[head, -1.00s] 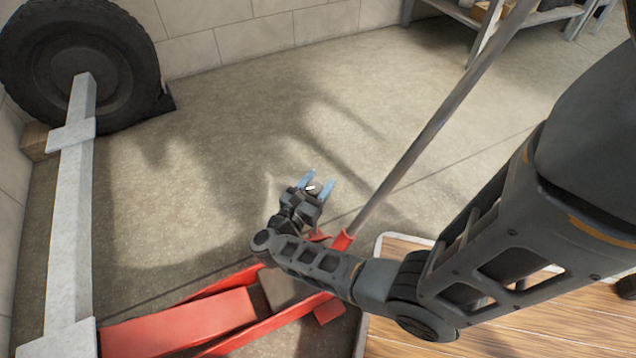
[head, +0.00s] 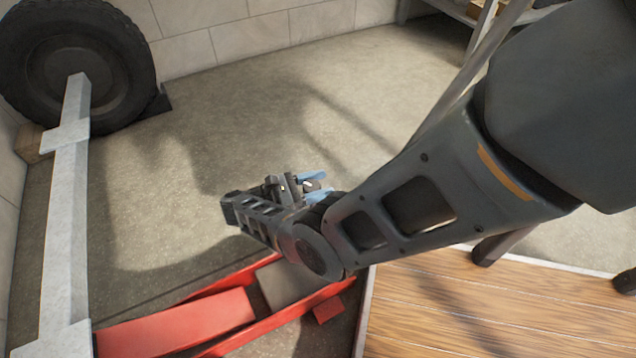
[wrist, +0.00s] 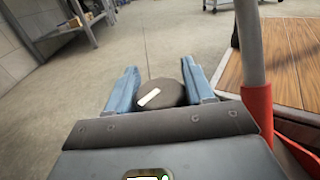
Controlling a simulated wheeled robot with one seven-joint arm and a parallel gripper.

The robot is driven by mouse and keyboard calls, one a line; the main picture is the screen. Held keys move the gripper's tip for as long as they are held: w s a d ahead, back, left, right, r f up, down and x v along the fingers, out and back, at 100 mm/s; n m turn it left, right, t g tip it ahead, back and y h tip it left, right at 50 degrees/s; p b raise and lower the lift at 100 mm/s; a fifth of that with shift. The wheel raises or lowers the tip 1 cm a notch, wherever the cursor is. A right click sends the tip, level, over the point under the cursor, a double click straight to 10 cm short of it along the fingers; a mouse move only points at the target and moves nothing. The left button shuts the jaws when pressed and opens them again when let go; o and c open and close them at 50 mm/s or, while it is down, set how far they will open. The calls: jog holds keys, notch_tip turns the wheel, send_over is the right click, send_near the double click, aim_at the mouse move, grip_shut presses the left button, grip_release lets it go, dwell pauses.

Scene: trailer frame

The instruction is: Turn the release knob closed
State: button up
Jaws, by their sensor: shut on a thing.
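The release knob (wrist: 160,93) is a dark round disc with a white mark on its top. In the wrist view it sits between the two blue fingers of my gripper (wrist: 162,92), and the gripper is shut on it. The white mark points up and to the right in that view. In the head view my gripper (head: 316,185) is low over the floor, and the knob is partly hidden by the fingers and my wrist. The red floor jack (head: 180,322) lies below, with its handle pole (wrist: 249,45) rising at the right in the wrist view.
A grey trailer beam (head: 66,220) and a tyre (head: 75,65) stand at the left. A wooden platform (head: 480,310) lies at the lower right. A metal shelf (wrist: 60,30) stands by the wall. The concrete floor between is clear.

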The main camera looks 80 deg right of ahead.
jog(key=shift+a+m+g+y, duration=0.15)
jog(key=shift+m+g+y, duration=0.35)
jog(key=shift+m+y, duration=0.3)
jog(key=shift+s+a+f+m+g+y, duration=0.1)
jog(key=shift+m+g+y, duration=0.25)
jog(key=shift+y, duration=0.35)
jog(key=shift+s+m+g+y, duration=0.1)
jog(key=shift+m+g+y, duration=0.15)
jog(key=shift+m+y, duration=0.35)
jog(key=o, duration=1)
jog(key=shift+c, duration=0.2)
jog(key=s+d+r+p, duration=0.6)
jog(key=s+r+p, duration=0.3)
jog(key=r+p, duration=0.2)
jog(key=shift+s+d, duration=0.15)
jog(key=shift+s, duration=0.25)
